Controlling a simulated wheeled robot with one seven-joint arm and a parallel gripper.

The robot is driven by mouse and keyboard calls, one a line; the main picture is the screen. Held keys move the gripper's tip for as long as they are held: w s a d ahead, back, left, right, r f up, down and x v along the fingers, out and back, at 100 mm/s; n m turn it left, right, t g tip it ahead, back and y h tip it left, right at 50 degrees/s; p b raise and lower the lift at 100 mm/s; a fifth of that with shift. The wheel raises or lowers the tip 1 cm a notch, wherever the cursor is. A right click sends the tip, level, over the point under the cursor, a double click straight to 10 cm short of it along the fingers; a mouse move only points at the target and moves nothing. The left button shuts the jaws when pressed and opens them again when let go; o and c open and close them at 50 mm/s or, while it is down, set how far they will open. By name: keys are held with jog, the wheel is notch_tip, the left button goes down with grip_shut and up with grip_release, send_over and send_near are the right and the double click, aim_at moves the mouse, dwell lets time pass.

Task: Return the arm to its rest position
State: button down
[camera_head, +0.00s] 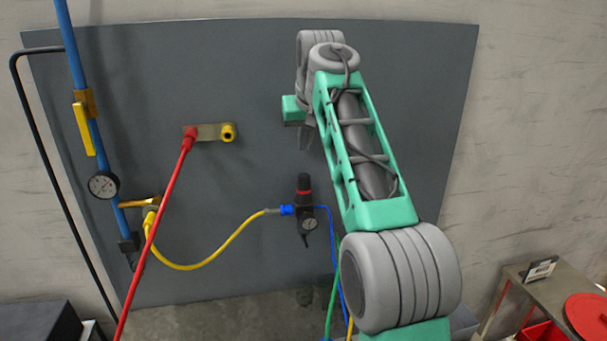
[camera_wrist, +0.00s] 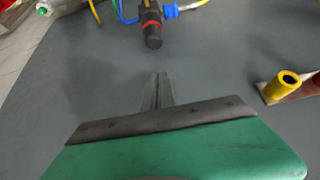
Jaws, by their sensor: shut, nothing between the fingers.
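My arm rises from the lower right of the head view and reaches up in front of the dark grey panel (camera_head: 250,70). My gripper (camera_head: 306,138) is partly hidden behind my arm's wrist, its fingers hanging down near the panel's upper middle. In the wrist view my gripper (camera_wrist: 158,90) shows its fingers together, with nothing between them. It is apart from the yellow fitting (camera_head: 229,132), which stands to its left in the head view. The fitting also shows at the right of the wrist view (camera_wrist: 282,85).
A red hose (camera_head: 160,220) runs to the bracket left of my gripper. A black regulator (camera_head: 304,190) with blue and yellow hoses sits below it. A blue pipe (camera_head: 84,120) with gauge and yellow handle is at left. A bench (camera_head: 545,290) stands at lower right.

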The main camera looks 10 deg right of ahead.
jog(key=shift+r, duration=0.1)
jog(key=shift+s, duration=0.15)
jog(key=s+f+g+b, duration=0.1)
jog(key=s+f+b, duration=0.3)
jog(key=s+f, duration=2.7)
jog(key=shift+s+f+g, duration=0.2)
jog(key=shift+g, duration=0.2)
